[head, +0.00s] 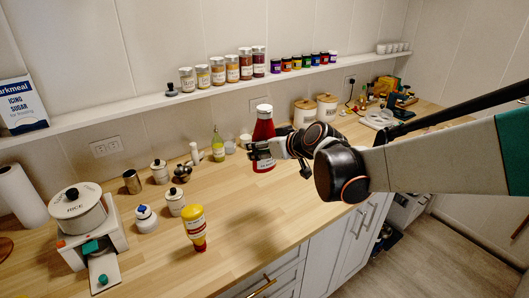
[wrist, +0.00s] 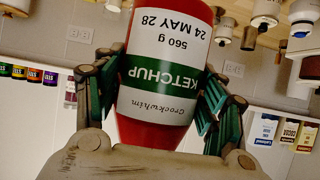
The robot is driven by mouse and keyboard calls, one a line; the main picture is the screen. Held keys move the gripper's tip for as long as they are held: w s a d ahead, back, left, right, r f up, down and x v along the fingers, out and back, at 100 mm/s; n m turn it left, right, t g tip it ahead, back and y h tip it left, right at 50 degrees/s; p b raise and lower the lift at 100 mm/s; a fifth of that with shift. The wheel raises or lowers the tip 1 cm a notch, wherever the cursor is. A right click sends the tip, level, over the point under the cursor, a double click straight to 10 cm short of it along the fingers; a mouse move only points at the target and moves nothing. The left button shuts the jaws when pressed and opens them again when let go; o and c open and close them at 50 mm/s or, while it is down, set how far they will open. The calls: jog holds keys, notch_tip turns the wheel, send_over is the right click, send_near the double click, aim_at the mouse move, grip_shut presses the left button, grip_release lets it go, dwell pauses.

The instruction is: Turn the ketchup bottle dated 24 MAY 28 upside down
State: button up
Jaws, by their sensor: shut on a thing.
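The red ketchup bottle (head: 264,130) is upright in the head view, its white cap at the top, over the counter's back middle. My gripper (head: 262,152) is shut around its body from the right. In the wrist view, the bottle (wrist: 160,75) sits between both green-and-dark fingers of my gripper (wrist: 157,92). Its label reads KETCHUP, 560 g, 24 MAY 28. The text and the room are both inverted in that view. The bottle's base is out of the wrist view, and I cannot tell whether it touches the counter.
A yellow bottle (head: 194,222) stands cap down at the counter's front. Wooden-lidded canisters (head: 326,108) stand behind my arm. The wooden counter (head: 245,215) is clear in front of the ketchup.

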aim_at(263, 106)
jog(key=shift+r+p, duration=4.45)
jog(key=shift+r, duration=1.85)
jog(key=shift+f, duration=0.1)
